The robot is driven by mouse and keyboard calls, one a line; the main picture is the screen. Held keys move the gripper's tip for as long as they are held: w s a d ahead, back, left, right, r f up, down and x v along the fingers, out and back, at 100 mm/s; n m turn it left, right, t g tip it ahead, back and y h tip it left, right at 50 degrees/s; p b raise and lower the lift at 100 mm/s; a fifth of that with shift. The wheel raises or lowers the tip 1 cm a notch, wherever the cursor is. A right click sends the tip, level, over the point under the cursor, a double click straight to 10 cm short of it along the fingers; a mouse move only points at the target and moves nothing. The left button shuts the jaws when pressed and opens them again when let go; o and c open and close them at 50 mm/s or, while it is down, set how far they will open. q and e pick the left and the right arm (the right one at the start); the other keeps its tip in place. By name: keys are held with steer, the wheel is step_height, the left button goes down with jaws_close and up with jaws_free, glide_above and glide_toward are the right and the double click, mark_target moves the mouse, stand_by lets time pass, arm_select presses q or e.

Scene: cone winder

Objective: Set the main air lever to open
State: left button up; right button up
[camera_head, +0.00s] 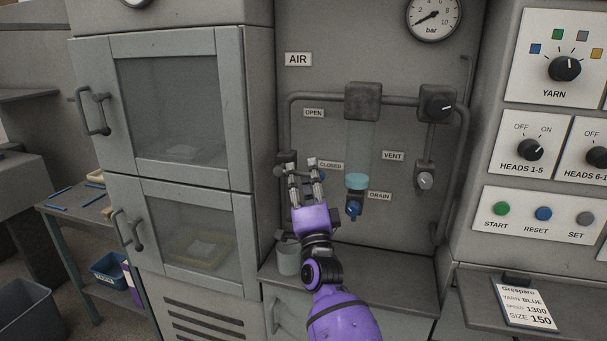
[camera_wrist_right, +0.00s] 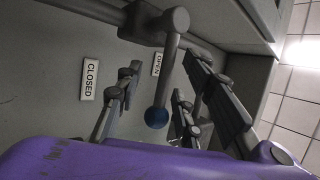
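The main air lever (camera_wrist_right: 169,70) is a grey bar with a blue ball end (camera_wrist_right: 156,117) in the right wrist view. It runs from its round pivot down the picture, which is sideways to the right on the wall, by the CLOSED label (camera_wrist_right: 90,80). The OPEN label (camera_wrist_right: 160,64) is partly hidden behind it. My right gripper (camera_head: 302,169) is open in front of the valve in the head view. Its fingers stand on either side of the lever with gaps, not clamped on it. In the head view the gripper hides most of the lever. My left gripper is out of view.
Pipes run around the AIR panel, with a regulator knob (camera_head: 440,106), a VENT knob (camera_head: 425,180) and a filter bowl with DRAIN knob (camera_head: 353,208) to the right. A grey cup (camera_head: 288,259) stands on the ledge below. A cabinet (camera_head: 165,185) is close at left.

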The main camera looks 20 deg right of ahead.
steer(key=shift+w+r, duration=0.15)
steer(key=shift+w, duration=0.2)
steer(key=shift+s, duration=0.1)
jaws_close()
